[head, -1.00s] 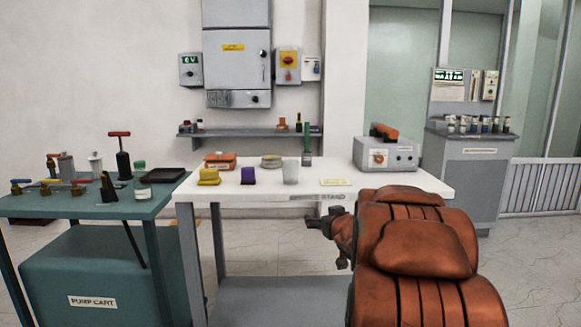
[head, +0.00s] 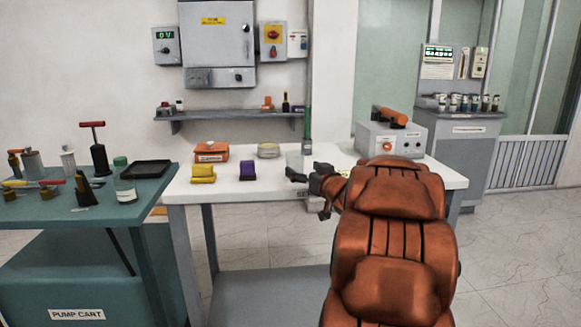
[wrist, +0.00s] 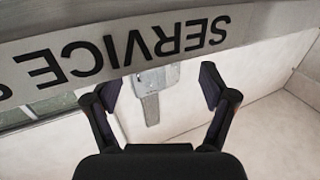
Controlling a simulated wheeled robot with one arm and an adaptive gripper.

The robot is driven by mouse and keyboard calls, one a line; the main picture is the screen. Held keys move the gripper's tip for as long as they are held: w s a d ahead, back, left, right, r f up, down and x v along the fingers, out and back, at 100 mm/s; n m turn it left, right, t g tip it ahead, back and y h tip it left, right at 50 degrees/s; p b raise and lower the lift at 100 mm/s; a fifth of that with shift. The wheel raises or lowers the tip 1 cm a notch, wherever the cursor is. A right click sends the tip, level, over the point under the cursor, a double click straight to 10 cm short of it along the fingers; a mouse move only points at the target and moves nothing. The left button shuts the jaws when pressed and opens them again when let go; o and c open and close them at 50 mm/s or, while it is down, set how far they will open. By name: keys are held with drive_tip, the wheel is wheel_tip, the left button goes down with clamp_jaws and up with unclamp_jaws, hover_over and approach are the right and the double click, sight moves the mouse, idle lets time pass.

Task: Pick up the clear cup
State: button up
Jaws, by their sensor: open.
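The clear cup (head: 294,159) stands on the white table (head: 240,192), towards its back half in the head view. It is pale and see-through, and its lower part is partly hidden by my gripper. My gripper (head: 307,192) is at the front edge of the table, nearer the camera than the cup and apart from it. In the wrist view, my gripper (wrist: 160,83) has its two fingers spread wide with nothing between them. The cup cannot be made out in the wrist view.
A yellow block (head: 203,174), a purple block (head: 247,171), an orange box (head: 211,152) and a round tin (head: 268,150) stand left of the cup. A green-topped tool (head: 307,130) is just behind it. A grey instrument (head: 390,140) is at right. The table's lettered edge (wrist: 140,45) crosses the wrist view.

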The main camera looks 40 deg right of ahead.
sight(299, 164)
drive_tip(key=shift+w+d, duration=0.25)
drive_tip(key=shift+w, duration=0.15)
drive_tip(key=shift+b+x, duration=0.55)
drive_tip(key=shift+x, duration=1.8)
drive_tip(key=shift+r, duration=0.15)
drive_tip(key=c, duration=1.3)
drive_tip(key=shift+o, duration=0.2)
drive_tip(key=shift+r+p, duration=0.15)
drive_tip(key=shift+p, duration=0.15)
